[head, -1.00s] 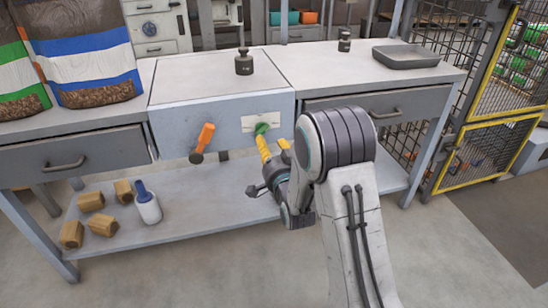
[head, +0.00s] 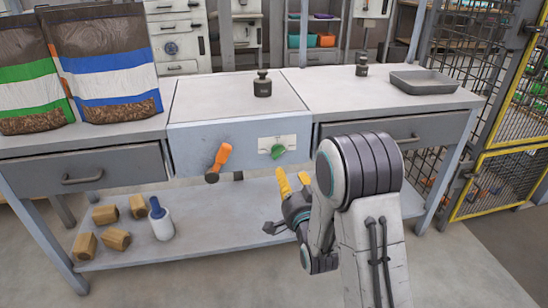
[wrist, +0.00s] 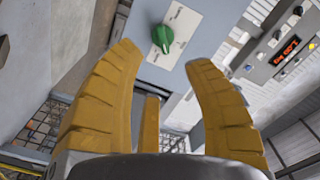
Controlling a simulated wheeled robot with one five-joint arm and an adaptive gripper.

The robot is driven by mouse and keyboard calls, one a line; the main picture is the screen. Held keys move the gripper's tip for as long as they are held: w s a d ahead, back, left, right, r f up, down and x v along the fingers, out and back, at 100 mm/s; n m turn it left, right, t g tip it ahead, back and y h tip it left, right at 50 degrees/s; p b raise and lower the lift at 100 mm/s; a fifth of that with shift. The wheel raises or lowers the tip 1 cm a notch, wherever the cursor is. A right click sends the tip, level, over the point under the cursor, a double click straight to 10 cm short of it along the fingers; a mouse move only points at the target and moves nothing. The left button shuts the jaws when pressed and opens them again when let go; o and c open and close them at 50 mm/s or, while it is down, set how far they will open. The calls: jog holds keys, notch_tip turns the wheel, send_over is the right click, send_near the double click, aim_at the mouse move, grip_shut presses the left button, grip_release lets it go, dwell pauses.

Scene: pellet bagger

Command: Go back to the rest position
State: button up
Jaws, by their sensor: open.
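My gripper (head: 294,184) has yellow fingers and is in front of the bench, below and just right of the green knob (head: 278,151). In the wrist view, the fingers of my gripper (wrist: 165,75) are spread apart with nothing between them. The green knob (wrist: 162,38) shows ahead, past the fingertips and apart from them, on its pale plate. An orange-handled lever (head: 219,160) is on the same grey box front (head: 190,140), left of the knob.
A dark weight (head: 262,86) stands on the box top, another (head: 362,66) further right beside a grey tray (head: 435,80). Pellet bags (head: 105,65) stand at left. A yellow-framed mesh fence (head: 500,180) stands right.

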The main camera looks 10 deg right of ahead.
jog(key=s+r+n+g+p, duration=0.2)
jog(key=s+r+g+p, duration=0.15)
jog(key=r+p, duration=0.7)
jog(key=s+r+n+g+p, duration=0.3)
jog(key=s+r+p, duration=0.1)
jog(key=r+p, duration=0.65)
jog(key=s+r+n+g+p, duration=0.5)
jog(key=s+r+g+p, duration=0.3)
jog(key=s+r+p, duration=1.3)
jog(key=s+r, duration=0.1)
jog(key=s, duration=0.3)
jog(key=shift+s, duration=0.3)
